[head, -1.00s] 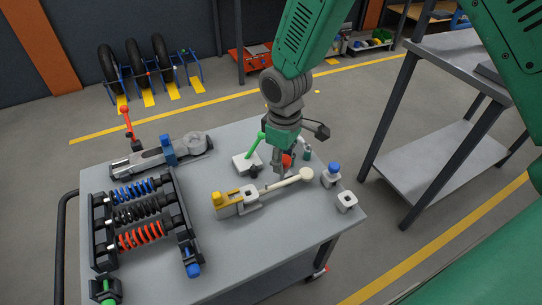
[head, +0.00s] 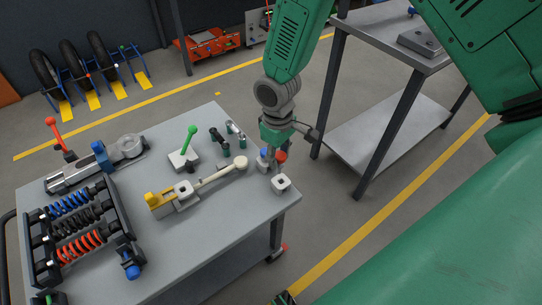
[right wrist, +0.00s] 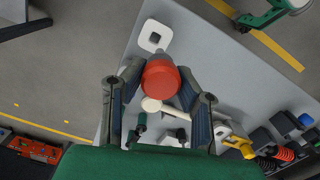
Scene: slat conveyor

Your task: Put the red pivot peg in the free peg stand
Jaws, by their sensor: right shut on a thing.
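My right gripper (head: 275,168) is shut on the red pivot peg (head: 281,156), near the table's right corner. In the right wrist view the peg's red head (right wrist: 160,80) sits between the two fingers, its grey shank running towards the free peg stand (right wrist: 155,36). That stand is a small white block with a dark square hole, empty; it also shows in the head view (head: 281,184), just below the gripper. I cannot tell whether the peg touches it. The other stand holds a blue-headed peg (head: 263,153), partly hidden by the gripper.
A pale lever with a yellow end (head: 160,199) lies left of the stands. A rack of coil springs (head: 82,230) fills the table's left side. A grey shelf (head: 385,125) stands at right.

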